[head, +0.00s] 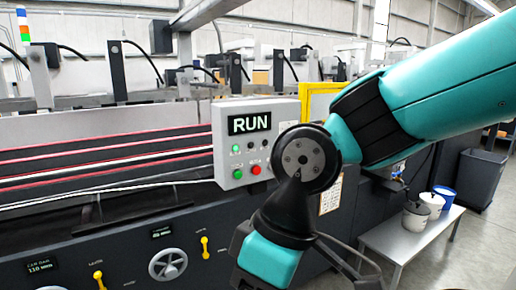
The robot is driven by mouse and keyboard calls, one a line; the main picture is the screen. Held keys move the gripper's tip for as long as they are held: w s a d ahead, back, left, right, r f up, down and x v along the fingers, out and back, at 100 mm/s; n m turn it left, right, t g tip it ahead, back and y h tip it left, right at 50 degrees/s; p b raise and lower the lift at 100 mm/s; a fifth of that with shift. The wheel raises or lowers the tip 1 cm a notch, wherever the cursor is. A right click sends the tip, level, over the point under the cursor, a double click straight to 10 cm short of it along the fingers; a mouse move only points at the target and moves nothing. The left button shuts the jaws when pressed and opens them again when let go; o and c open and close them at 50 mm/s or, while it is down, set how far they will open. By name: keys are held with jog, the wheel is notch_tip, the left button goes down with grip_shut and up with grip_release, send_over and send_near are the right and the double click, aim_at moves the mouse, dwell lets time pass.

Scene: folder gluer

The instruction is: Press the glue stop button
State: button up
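A light grey control box (222,135) is mounted on the side of the machine, near the middle of the head view. Its dark screen (250,124) reads RUN in pale letters. Below the screen are a green button or lamp (236,149) and small dark and grey controls. Lower down are another green button (238,173) and a red button (255,169). The small labels cannot be read, so I cannot tell which is the glue stop. My teal and black arm stands in front and to the right of the box, close to its right edge in the picture. My gripper's fingers are not visible.
A yellow frame (318,88) stands behind my arm. Yellow levers (205,247) and a handwheel (168,264) stick out from the machine's lower front. A low grey table (395,243) with containers (415,216) stands right, near a dark bin (480,180).

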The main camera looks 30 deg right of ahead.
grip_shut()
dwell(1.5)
